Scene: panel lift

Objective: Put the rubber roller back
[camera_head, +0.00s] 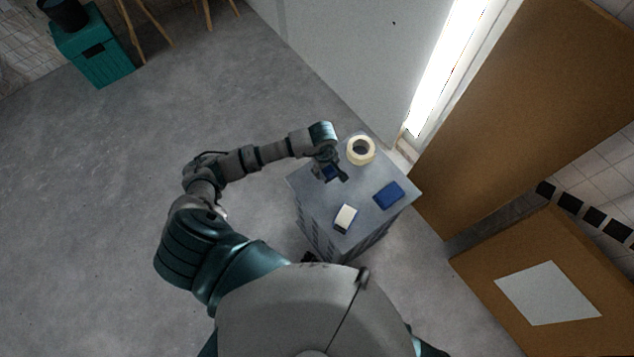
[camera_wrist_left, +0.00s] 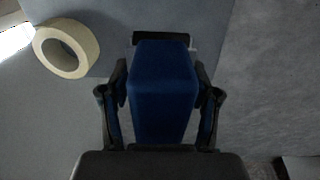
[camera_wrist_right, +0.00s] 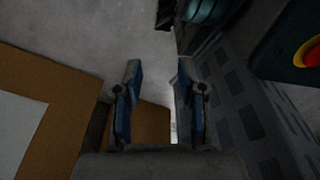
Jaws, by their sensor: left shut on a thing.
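My left gripper (camera_head: 330,174) is over the left part of the grey cabinet top (camera_head: 365,187). In the left wrist view its fingers (camera_wrist_left: 161,100) are shut on both sides of a blue block-like body (camera_wrist_left: 162,85) with a black bar (camera_wrist_left: 160,38) at its far end; this appears to be the rubber roller. Whether it touches the cabinet top I cannot tell. My right gripper (camera_wrist_right: 152,100) is open and empty beside the cabinet's drawer side, seen only in the right wrist view.
On the cabinet top are a cream tape roll (camera_head: 361,150), a blue block (camera_head: 388,194) and a white block with a dark edge (camera_head: 345,217). A brown panel (camera_head: 530,90) and a bright gap (camera_head: 446,70) are behind. Another brown board (camera_head: 545,285) stands right.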

